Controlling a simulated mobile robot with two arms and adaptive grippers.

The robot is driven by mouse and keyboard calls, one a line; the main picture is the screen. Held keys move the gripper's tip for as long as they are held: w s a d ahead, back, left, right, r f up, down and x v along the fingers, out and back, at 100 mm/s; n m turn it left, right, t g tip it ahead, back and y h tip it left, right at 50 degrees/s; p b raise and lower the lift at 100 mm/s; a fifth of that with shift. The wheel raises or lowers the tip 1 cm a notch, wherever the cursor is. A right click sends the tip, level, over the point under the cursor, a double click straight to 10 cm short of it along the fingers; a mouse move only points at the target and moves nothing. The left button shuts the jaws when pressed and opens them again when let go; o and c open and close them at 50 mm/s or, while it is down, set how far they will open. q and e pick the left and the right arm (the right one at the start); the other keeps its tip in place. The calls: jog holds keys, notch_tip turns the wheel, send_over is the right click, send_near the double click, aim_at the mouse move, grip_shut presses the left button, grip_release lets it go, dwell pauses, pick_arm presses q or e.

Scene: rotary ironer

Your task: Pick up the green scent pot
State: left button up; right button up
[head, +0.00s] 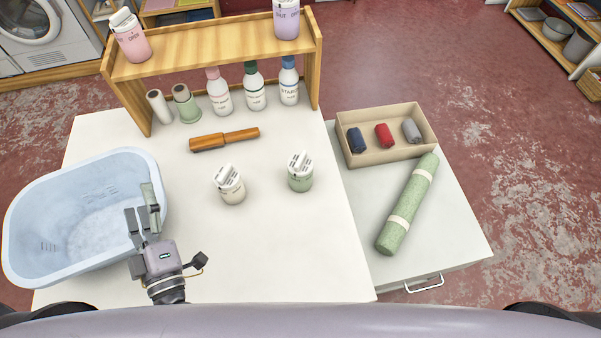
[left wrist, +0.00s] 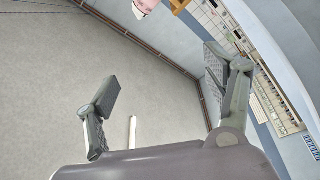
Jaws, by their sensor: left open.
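The green scent pot (head: 300,180) stands upright on the white table (head: 290,255), right of its middle, with a white printed tag on top. A cream pot (head: 231,190) with a similar tag stands to its left. My left gripper (head: 143,208) is open and empty at the right rim of the blue basin, well left of both pots. In the left wrist view its two fingers (left wrist: 165,85) are spread with nothing between them, and the green pot does not show there. My right gripper is not in view.
A pale blue basin (head: 35,240) fills the table's left side. A wooden brush-like tool (head: 224,139) lies behind the pots. Bottles stand under the wooden shelf (head: 215,42). At right are a tray (head: 358,160) of small rolls and a green roll (head: 408,205). The table front is clear.

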pick_arm(q)
jog(key=w+d+f+m+g+h, duration=0.1)
jog(key=w+d+f+m+h, duration=0.15)
jog(key=d+m+h, duration=0.35)
jog(key=w+d+f+m+g+h, duration=0.1)
jog(key=w+d+f+m+h, duration=0.15)
jog(key=d+m+h, duration=0.45)
jog(key=w+d+f+m+g+h, duration=0.1)
jog(key=w+d+f+m+h, duration=0.15)
jog(key=d+m, duration=0.45)
jog(key=m+g, duration=0.3)
jog(key=g, duration=0.1)
send_near(293, 180)
jog(key=w, duration=0.2)
jog(key=shift+d+f+h, duration=0.25)
jog(key=shift+d+f, duration=0.1)
jog(key=shift+d, duration=0.1)
jog(key=x, duration=0.6)
jog(key=shift+f, duration=0.1)
jog(key=shift+f+x, duration=0.1)
jog(key=shift+x, duration=1.25)
jog(key=shift+f+x, duration=0.15)
jog(key=shift+x, duration=1.2)
jog(key=shift+s, duration=0.15)
jog(key=shift+c, duration=0.4)
jog(key=c, duration=1.2)
